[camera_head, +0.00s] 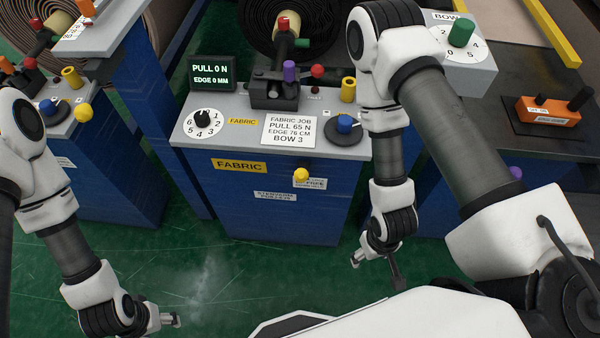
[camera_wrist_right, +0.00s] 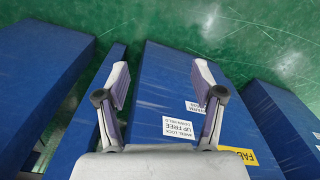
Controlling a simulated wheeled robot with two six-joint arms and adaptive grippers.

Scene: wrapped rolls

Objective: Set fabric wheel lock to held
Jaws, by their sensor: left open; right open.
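The fabric wheel lock shows as a yellow ball knob (camera_head: 301,174) on the front face of the blue fabric cabinet (camera_head: 270,215). A white label (camera_head: 314,184) sits beside it, and the word FREE is readable. In the right wrist view the wheel lock label (camera_wrist_right: 179,131) reads UP FREE; the knob does not show there. My right gripper (camera_head: 374,258) is open and empty, below and to the right of the knob, apart from it. Its open fingers (camera_wrist_right: 160,85) frame the blue cabinet front. My left gripper (camera_head: 172,320) is open and empty at the lower left, over the green floor.
Another cabinet with a yellow knob (camera_head: 83,112) stands left. A dark table (camera_head: 510,145) with an orange block (camera_head: 548,110) is right.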

